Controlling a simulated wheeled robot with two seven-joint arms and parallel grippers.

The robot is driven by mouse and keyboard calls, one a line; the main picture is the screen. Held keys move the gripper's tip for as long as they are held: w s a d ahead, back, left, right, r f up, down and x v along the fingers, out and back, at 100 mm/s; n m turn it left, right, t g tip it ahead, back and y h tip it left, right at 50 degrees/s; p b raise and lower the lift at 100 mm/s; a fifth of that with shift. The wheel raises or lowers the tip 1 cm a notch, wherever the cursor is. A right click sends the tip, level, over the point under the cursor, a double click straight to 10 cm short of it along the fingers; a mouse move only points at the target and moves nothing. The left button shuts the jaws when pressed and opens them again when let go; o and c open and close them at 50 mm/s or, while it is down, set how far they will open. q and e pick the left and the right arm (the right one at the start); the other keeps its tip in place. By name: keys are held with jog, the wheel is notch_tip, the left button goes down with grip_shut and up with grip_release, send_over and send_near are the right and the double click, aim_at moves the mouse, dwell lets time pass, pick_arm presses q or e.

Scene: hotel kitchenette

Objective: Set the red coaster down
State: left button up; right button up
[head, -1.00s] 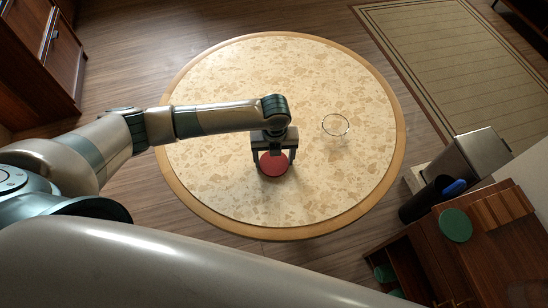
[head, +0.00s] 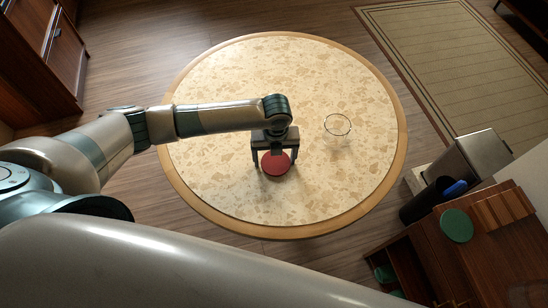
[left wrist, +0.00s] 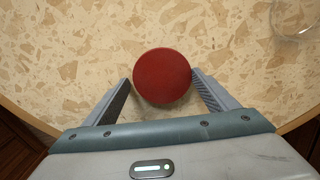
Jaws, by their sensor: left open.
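The round red coaster (head: 276,163) looks flat on the speckled round table (head: 225,85), near its front edge. My left gripper (head: 275,160) points down over it, open, with one finger on each side of the coaster. In the left wrist view the red coaster (left wrist: 162,76) sits between the tips of my left gripper (left wrist: 161,83). A small gap shows at the left finger; the right finger is very close to the rim, and I cannot tell if it touches. My right gripper is not in view.
A clear glass (head: 337,124) stands on the table to the right of the coaster. At the lower right, beyond the table, are a wooden cabinet (head: 480,250) with a green disc (head: 456,225), a dark cylinder and a metal bin (head: 484,153). The table's back half is clear.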

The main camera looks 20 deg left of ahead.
aim_at(276, 162)
pick_arm(q)
jog(key=shift+s+d, duration=0.15)
jog(key=shift+d, duration=0.15)
notch_tip(276, 162, up, 12)
jog(key=b, duration=0.2)
jog(key=shift+w+r, duration=0.15)
jog(key=shift+w, duration=0.1)
